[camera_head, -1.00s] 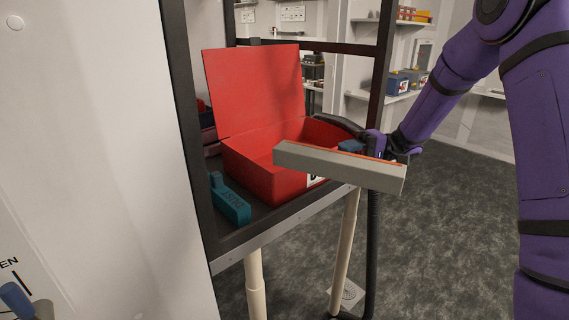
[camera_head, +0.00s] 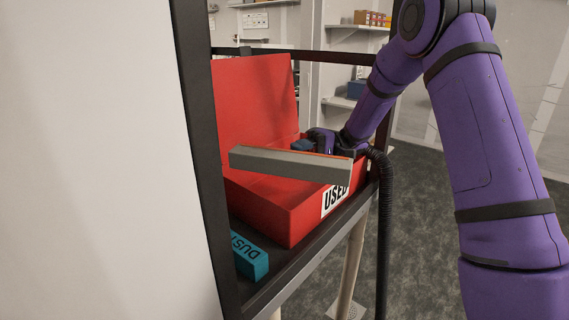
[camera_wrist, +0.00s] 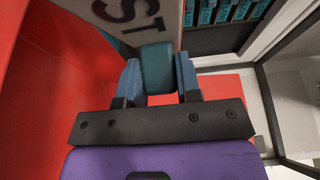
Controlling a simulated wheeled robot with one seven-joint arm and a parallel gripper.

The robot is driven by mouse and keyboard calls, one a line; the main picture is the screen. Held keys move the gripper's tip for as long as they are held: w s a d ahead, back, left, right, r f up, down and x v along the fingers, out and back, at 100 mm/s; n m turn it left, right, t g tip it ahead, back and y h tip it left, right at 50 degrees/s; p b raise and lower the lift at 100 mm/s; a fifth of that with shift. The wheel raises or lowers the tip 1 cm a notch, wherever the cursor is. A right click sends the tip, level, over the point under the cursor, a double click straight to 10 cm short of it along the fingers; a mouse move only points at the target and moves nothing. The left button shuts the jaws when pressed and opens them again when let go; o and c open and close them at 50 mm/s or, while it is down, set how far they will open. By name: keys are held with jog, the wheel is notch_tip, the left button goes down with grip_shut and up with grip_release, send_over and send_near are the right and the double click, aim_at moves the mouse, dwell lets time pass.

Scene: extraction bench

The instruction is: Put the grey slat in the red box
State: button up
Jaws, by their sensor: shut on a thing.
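The slat hides part of the box's opening.
A teal block (camera_head: 250,258) marked "DUST" lies on the shelf in front of the box. A dark frame post (camera_head: 205,160) stands close on the left, and a rail crosses behind the lid. Wall shelves stand farther back.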

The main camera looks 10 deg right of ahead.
jog(key=w+f, duration=0.4)
jog(key=w, duration=0.8)
jog(key=shift+w+a+f, duration=0.15)
jog(key=shift+a+f, duration=0.15)
jog(key=shift+a, duration=0.1)
jog(key=shift+f, duration=0.6)
jog(key=o, duration=1)
jog(key=shift+c, duration=0.2)
jog(key=shift+r, duration=0.1)
jog(key=r+v, duration=0.1)
jog(key=v, duration=0.6)
jog(key=shift+d, duration=0.2)
